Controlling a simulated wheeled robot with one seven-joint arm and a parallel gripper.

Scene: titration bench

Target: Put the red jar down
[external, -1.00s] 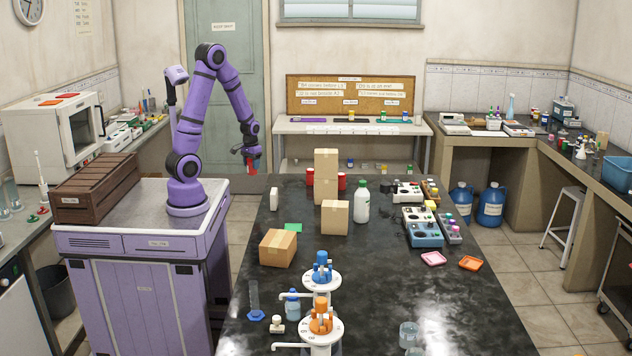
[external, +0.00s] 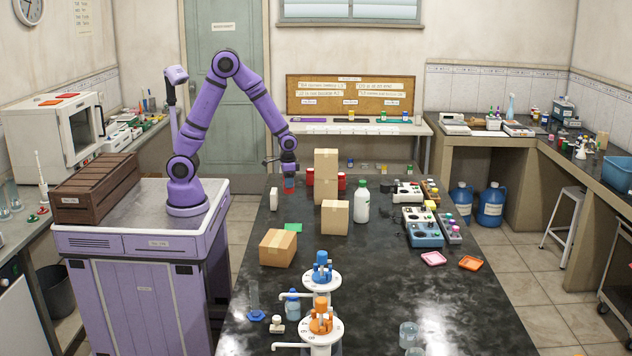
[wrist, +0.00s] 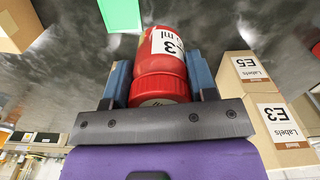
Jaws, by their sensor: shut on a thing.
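My gripper (external: 289,176) is over the far left part of the black bench (external: 400,290), beside the tall stack of cardboard boxes. It is shut on the red jar (external: 289,184), which hangs below it and looks close to the bench top. I cannot tell if it touches. In the wrist view the red jar (wrist: 160,62) sits between the two blue fingers, its red cap towards my palm and a white label on its side.
A green card (external: 293,227) lies nearer, beside another box (external: 278,248). Bare bench shows between them.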

